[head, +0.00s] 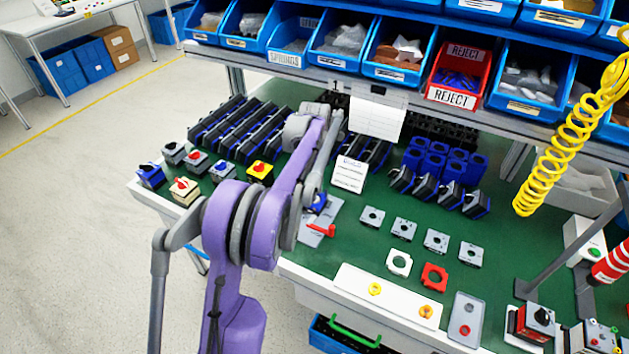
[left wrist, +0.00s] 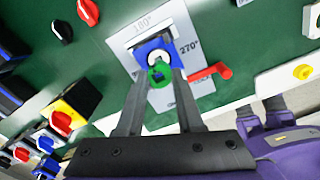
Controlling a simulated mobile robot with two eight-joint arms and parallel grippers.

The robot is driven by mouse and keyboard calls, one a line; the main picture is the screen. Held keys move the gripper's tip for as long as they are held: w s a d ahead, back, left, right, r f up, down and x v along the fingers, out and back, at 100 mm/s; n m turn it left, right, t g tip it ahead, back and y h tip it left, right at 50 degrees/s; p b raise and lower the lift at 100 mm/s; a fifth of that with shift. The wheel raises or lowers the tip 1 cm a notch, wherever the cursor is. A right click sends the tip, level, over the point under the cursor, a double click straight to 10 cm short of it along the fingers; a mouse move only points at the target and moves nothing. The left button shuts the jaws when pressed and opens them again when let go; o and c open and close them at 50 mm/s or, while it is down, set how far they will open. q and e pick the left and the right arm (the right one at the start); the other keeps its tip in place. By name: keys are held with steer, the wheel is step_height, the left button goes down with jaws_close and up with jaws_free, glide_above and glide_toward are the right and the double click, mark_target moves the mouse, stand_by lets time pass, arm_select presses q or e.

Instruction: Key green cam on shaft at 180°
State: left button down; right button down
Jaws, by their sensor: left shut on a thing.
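In the left wrist view, my left gripper (left wrist: 156,77) is shut on the green cam (left wrist: 160,74). The cam is at or just over the near side of the blue switch body (left wrist: 150,47), beside its white round shaft (left wrist: 159,58); whether it touches the shaft I cannot tell. The blue body sits on a grey plate (left wrist: 182,17) with 180° and 270° labels. In the head view, my left arm hides the gripper and cam; part of the plate (head: 312,238) and the red handle (head: 320,231) show. My right gripper is not in view.
Grey square plates (head: 404,228) and a white tray (head: 350,280) with yellow rings lie to the right on the green bench. Finished-looking switches (head: 186,190) stand at the left edge. Blue bins (head: 340,37) and a red reject bin (head: 459,78) line the shelf behind.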

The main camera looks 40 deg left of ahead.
arm_select(q)
steer(key=shift+f, duration=0.55)
steer(key=shift+c, duration=2.3)
jaws_free()
steer(key=shift+r, duration=0.1)
step_height(320, 180, up, 11)
